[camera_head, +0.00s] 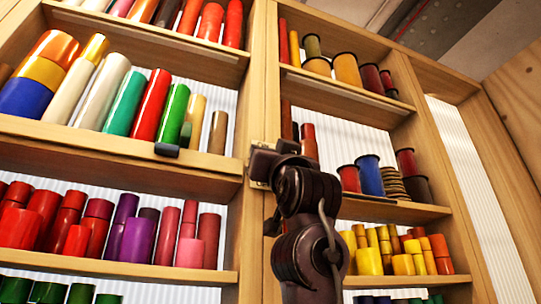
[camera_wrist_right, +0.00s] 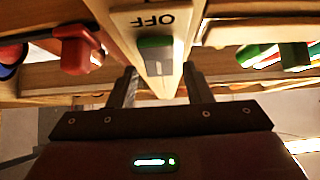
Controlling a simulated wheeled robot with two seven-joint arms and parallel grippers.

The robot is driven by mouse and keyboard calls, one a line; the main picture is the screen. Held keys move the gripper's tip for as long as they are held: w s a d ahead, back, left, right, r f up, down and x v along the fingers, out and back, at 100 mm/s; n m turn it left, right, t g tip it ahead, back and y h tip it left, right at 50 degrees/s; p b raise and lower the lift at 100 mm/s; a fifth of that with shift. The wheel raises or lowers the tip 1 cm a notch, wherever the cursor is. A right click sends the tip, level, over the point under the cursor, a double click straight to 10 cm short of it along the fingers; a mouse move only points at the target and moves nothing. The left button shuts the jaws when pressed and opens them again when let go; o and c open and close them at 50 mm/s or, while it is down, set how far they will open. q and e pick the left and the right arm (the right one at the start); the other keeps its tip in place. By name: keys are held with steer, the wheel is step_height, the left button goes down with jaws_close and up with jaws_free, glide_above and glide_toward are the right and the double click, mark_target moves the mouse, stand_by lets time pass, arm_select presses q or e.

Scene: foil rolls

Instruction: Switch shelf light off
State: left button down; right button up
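The light switch (camera_wrist_right: 157,48) shows in the right wrist view. It has a green and grey rocker on a pale wooden post (camera_wrist_right: 120,22), and the word OFF appears upside down beside it. My right gripper (camera_wrist_right: 161,78) is open, with one finger on each side of the post just below the switch in that view. Whether the fingers touch the post I cannot tell. In the head view my right gripper (camera_head: 268,160) is at the middle shelf post (camera_head: 258,100), and the arm hides most of the switch area. My left gripper is not in view.
Shelves on both sides hold coloured foil rolls. A green roll (camera_head: 172,117) stands on the left shelf, and a blue spool (camera_head: 369,175) on the right one. A small dark cylinder (camera_head: 167,150) is at the left shelf's front edge. Shelf boards flank the gripper closely.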

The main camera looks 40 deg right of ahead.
steer(key=shift+h, duration=0.3)
steer(key=shift+b+v, duration=2.7)
steer(key=shift+v, duration=1.25)
steer(key=shift+s+r, duration=0.1)
steer(key=shift+r, duration=0.05)
